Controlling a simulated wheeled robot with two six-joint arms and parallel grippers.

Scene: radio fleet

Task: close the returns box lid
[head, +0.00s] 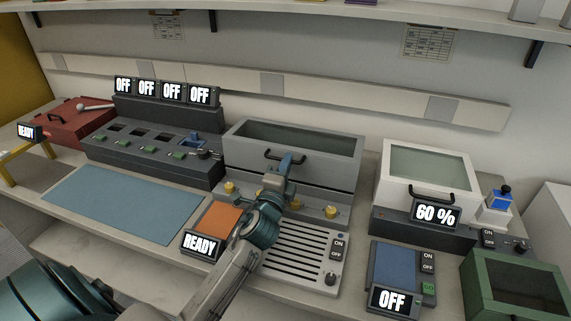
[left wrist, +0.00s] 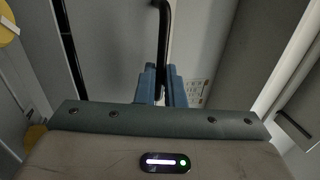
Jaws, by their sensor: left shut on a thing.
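A grey box (head: 340,172) with a dark glass pane in its top (head: 300,136) stands at the middle back of the bench; no label on it can be read. A black bar handle (head: 270,153) is on its front, and it also shows in the left wrist view (left wrist: 163,35). My left gripper (head: 286,160) reaches that handle from the front. In the left wrist view its blue fingers (left wrist: 161,80) are shut on the handle. The grey box's top looks flat, but I cannot tell whether its lid is fully down. My right gripper is out of view.
A white glass-topped box (head: 462,178) with a 60 % display is at the right, a green box (head: 480,293) at front right. A red box (head: 68,127) is at far left. Yellow knobs and a slatted grey panel (head: 290,262) lie below my arm. The blue mat (head: 125,204) is clear.

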